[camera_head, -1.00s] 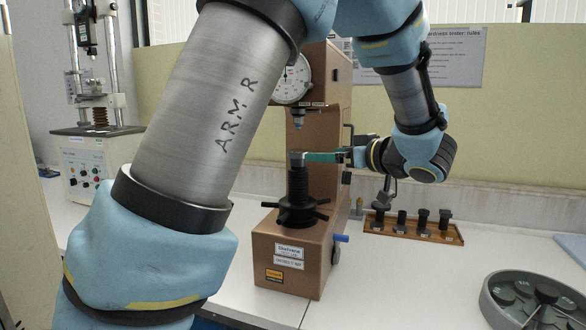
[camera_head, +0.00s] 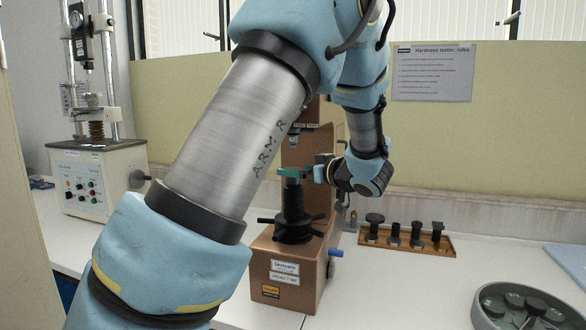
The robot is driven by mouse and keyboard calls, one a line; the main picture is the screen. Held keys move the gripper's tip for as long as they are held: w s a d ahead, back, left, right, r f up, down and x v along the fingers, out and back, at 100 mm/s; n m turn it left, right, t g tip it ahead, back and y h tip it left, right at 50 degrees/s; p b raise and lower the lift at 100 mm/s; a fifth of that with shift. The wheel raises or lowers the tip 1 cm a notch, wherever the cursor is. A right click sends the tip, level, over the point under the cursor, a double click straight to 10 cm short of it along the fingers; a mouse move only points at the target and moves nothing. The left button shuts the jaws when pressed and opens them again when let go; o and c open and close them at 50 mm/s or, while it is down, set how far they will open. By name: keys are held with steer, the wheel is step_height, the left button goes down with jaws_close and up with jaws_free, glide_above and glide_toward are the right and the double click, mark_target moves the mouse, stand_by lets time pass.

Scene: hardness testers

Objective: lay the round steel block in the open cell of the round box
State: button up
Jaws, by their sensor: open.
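The brown hardness tester (camera_head: 290,275) stands on the bench in front of me. Its black screw post (camera_head: 293,210) rises under the indenter (camera_head: 295,137). The round steel block seems to be on top of the post, largely hidden behind the green fingers; only a small grey bit shows. My gripper (camera_head: 287,172) is open, coming from the right, with its fingers level at the post top, around or beside the block; I cannot tell which. The round grey box (camera_head: 487,300) is at the lower right, cut by the frame edge. Its open cell is not clear to me.
A wooden rack (camera_head: 430,251) with several dark anvils stands right of the tester. Another testing machine (camera_head: 100,180) is at the left. A blue lever (camera_head: 335,252) sticks out from the tester's side. The bench (camera_head: 400,290) between tester and box is clear.

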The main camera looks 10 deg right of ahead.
steer(key=shift+w, duration=0.1)
jaws_close()
stand_by(0.8)
